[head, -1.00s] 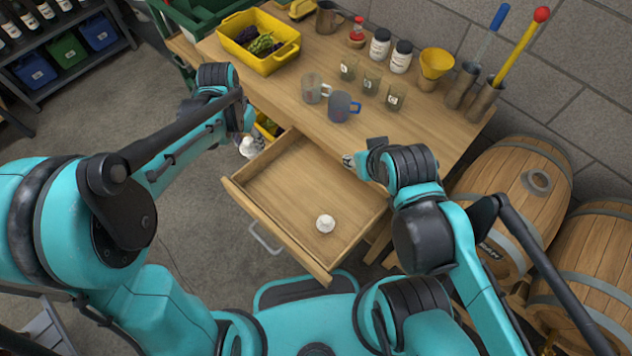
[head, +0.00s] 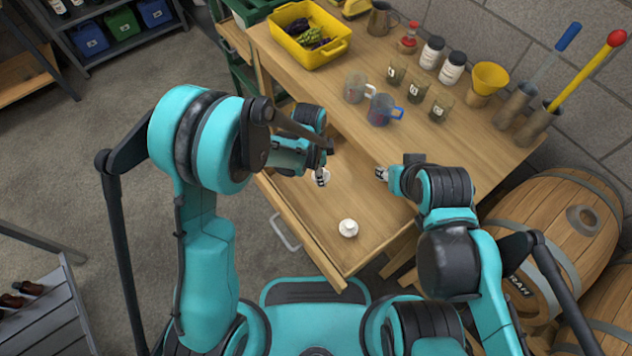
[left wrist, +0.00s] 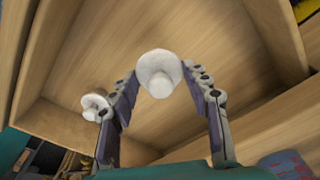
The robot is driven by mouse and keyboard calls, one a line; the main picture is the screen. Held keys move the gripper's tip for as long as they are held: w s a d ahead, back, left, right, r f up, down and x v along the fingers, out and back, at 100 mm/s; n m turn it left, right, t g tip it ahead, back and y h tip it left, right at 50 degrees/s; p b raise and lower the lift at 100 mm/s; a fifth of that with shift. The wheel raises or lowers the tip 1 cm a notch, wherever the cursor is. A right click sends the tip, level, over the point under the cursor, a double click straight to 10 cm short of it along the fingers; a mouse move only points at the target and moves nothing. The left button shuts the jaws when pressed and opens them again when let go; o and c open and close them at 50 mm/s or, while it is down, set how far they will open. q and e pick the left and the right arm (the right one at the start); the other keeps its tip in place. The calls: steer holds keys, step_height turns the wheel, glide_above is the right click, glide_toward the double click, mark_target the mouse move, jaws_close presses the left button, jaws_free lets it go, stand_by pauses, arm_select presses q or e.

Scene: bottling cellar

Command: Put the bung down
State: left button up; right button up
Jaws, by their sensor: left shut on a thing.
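My left gripper (head: 321,172) is over the open wooden drawer (head: 373,208), shut on a white bung (head: 318,179). The left wrist view shows this bung (left wrist: 160,72) between the two fingertips, with the drawer floor behind it. I cannot tell whether it touches the floor. A second white bung (head: 348,228) stands in the drawer near its front; it also shows beside the left finger in the left wrist view (left wrist: 95,106). My right gripper (head: 381,174) is near the drawer's right side by the table edge; its fingers are too small to read.
On the table (head: 330,90) stand a yellow crate (head: 311,52) with dark produce, two mugs (head: 381,110), several small glasses, jars and a yellow funnel (head: 490,78). The drawer floor around the second bung is clear.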

mark_target(313, 176)
arm_select(q)
steer(key=shift+w+a+f, duration=0.1)
steer(key=shift+a+f, duration=0.55)
steer(key=shift+a, duration=0.3)
steer(key=shift+a+f, duration=0.1)
steer(key=shift+f, duration=0.05)
step_height(313, 176, down, 4)
steer(key=shift+r+b, duration=0.1)
steer(key=shift+b, duration=1.05)
steer(key=shift+r, duration=0.1)
steer(key=o, duration=0.7)
steer(key=shift+f, duration=0.2)
steer(key=o, duration=0.4)
steer(key=shift+o, duration=0.2)
steer(key=shift+r, duration=0.15)
